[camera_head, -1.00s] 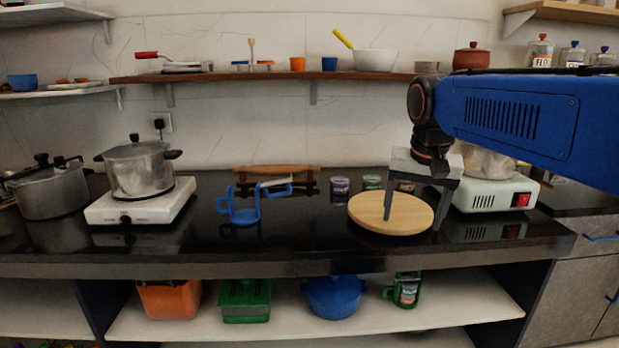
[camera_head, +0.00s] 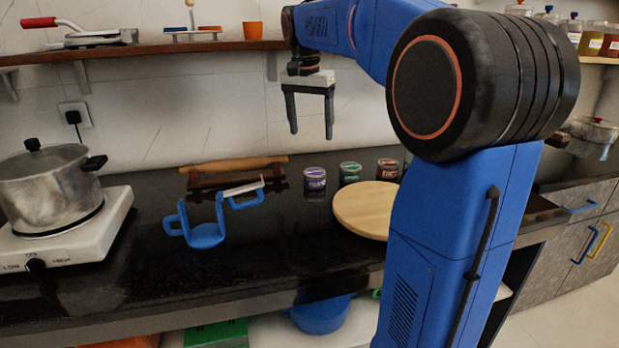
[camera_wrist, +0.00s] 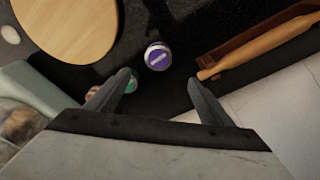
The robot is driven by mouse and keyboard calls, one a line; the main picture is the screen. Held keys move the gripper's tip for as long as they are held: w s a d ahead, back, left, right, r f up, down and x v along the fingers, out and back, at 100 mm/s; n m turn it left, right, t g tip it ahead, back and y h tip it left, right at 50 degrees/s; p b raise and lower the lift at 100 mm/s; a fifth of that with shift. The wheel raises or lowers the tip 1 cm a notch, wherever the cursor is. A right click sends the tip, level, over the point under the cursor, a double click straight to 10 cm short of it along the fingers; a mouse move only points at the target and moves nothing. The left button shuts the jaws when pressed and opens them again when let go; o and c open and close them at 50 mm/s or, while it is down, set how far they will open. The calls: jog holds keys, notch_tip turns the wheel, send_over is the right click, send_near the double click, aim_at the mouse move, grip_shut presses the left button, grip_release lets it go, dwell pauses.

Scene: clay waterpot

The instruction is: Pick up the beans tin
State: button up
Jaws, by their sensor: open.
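Three small tins stand in a row on the dark counter by the back wall: one with a purple label (camera_head: 315,181), one with a green label (camera_head: 350,173) and one with a reddish label (camera_head: 387,170). I cannot tell from the labels which is the beans tin. My gripper (camera_head: 311,135) is open and empty, pointing down above the row, near the purple tin. In the wrist view, the purple tin (camera_wrist: 158,57) shows just ahead of the gap between the fingers (camera_wrist: 160,82). The green tin (camera_wrist: 128,84) is partly hidden by the left finger.
A round wooden board (camera_head: 368,207) lies in front of the tins. A rolling pin on a wooden stand (camera_head: 230,166) and a blue holder (camera_head: 205,234) are to the left. A pot on a hotplate (camera_head: 75,225) stands farther left. A shelf (camera_head: 150,52) runs above.

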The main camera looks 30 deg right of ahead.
send_over(315, 172)
jog(key=f, duration=0.9)
jog(key=shift+w+a+f, duration=0.15)
jog(key=shift+a+f, duration=0.1)
jog(key=shift+d+f, duration=0.15)
jog(key=shift+f, duration=1.15)
jog(key=shift+d+f, duration=0.1)
jog(key=shift+f, duration=1.2)
jog(key=c, duration=1.3)
